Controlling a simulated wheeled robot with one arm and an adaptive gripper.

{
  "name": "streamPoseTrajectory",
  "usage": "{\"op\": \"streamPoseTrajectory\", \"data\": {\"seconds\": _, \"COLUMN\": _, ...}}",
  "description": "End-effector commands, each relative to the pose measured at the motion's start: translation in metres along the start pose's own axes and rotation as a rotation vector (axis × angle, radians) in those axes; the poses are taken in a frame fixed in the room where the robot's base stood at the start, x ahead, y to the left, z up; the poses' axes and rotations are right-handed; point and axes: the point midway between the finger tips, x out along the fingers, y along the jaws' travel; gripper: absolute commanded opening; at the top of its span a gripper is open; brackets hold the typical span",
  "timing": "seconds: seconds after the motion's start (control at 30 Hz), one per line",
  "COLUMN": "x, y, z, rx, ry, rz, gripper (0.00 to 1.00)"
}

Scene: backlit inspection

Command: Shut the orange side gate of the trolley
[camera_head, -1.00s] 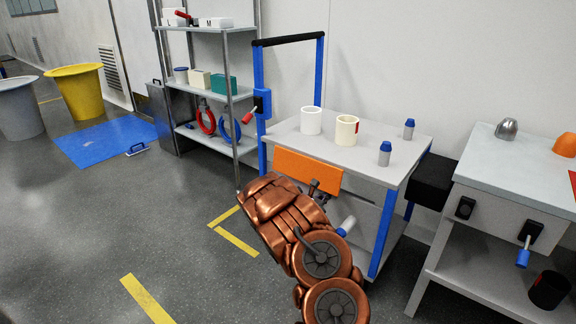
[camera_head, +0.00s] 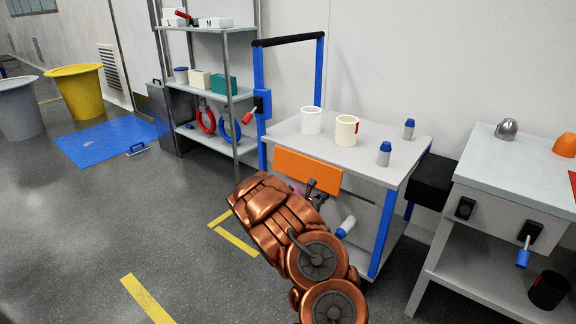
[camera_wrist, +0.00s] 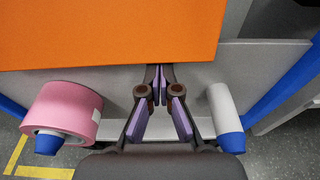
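The orange side gate (camera_head: 307,171) is on the near long side of the trolley (camera_head: 385,168). It appears to hang down from the top's edge, though its exact tilt is hard to tell. In the wrist view the gate (camera_wrist: 105,32) fills the upper part as a flat panel. My gripper (camera_head: 314,188) is low in front of the gate, near its lower edge. In the wrist view my gripper (camera_wrist: 160,72) has its fingertips together, with nothing seen between them, just below the gate's lower edge. Whether they touch the gate cannot be told.
Two cups (camera_head: 346,130) and two blue-capped bottles (camera_head: 385,153) stand on the trolley top. Below the gate are a pink roll (camera_wrist: 68,108) and a white blue-ended cylinder (camera_wrist: 222,110), either side of my gripper. A workbench (camera_head: 510,190) stands right; open floor lies left.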

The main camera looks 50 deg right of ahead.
Motion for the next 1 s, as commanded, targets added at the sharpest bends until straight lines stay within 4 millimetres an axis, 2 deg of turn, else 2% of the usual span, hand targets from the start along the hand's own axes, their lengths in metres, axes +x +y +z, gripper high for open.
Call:
{"op": "streamPoseTrajectory", "data": {"seconds": 0.27, "x": -0.001, "y": 0.0, "z": 0.0, "rx": -0.001, "ry": 0.001, "rz": 0.0, "gripper": 0.0}}
{"op": "streamPoseTrajectory", "data": {"seconds": 0.7, "x": -0.017, "y": -0.001, "z": 0.006, "rx": -0.001, "ry": 0.001, "rz": -0.002, "gripper": 0.0}}
{"op": "streamPoseTrajectory", "data": {"seconds": 1.0, "x": -0.018, "y": -0.001, "z": 0.009, "rx": 0.002, "ry": -0.004, "rz": -0.003, "gripper": 0.0}}
